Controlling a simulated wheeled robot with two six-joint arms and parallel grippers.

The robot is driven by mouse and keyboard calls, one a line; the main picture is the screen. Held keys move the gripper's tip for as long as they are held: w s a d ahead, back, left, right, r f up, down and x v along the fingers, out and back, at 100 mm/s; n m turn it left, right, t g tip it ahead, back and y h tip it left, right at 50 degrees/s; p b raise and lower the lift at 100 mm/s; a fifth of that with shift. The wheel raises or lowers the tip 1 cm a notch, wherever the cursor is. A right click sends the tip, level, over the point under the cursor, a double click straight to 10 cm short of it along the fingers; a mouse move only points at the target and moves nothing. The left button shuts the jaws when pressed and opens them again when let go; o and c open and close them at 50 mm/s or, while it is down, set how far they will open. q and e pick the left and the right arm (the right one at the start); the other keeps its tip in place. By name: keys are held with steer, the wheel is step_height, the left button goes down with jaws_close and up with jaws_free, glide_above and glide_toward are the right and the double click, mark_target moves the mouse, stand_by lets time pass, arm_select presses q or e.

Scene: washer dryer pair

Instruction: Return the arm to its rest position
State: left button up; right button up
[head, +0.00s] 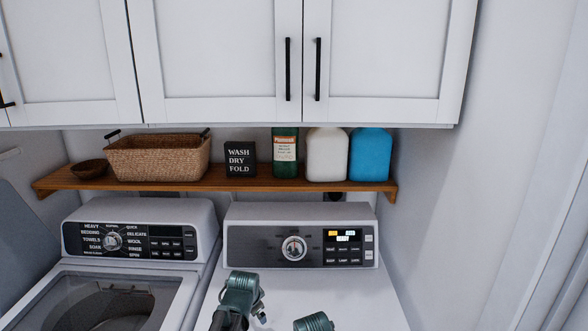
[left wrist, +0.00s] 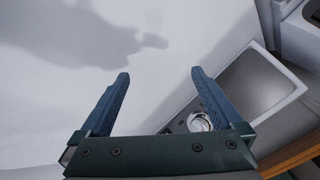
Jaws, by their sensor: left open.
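My left gripper (left wrist: 160,74) shows in the left wrist view, its two blue fingers wide apart with nothing between them. Past its right finger is the dryer's grey control panel (left wrist: 245,88) with a round knob (left wrist: 200,122). In the head view, a teal part of my left arm (head: 240,292) stands low in front of the dryer panel (head: 300,245), over the dryer's white top (head: 345,300). The left fingers cannot be made out there. A teal part of my other arm (head: 314,322) shows at the bottom edge; its gripper is out of frame.
A washer (head: 140,230) stands on the left. A wooden shelf (head: 235,180) above both machines holds a basket (head: 158,158), small bowl, sign, green bottle (head: 285,152), white jug (head: 326,155) and blue jug (head: 370,155). Cabinets (head: 220,60) hang above. A wall (head: 440,200) closes the right side.

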arm_select(q)
steer(key=s+a+f+n+g, duration=0.1)
steer(key=s+n, duration=0.2)
steer(key=s, duration=0.2)
steer(key=s+a+n+g, duration=0.2)
steer(key=s+n, duration=0.1)
steer(key=s, duration=0.3)
steer(key=s+a+f+n+g, duration=0.1)
steer(key=s+a+n, duration=0.1)
steer(key=s, duration=0.4)
steer(key=shift+s+f+n+g, duration=0.2)
steer(key=shift+f+n+g, duration=0.2)
steer(key=shift+n, duration=0.3)
steer(key=s+d+m+g+y, duration=0.1)
steer(key=s+d+m, duration=0.2)
steer(key=s+d, duration=0.3)
steer(key=d, duration=0.5)
steer(key=shift+m, duration=0.3)
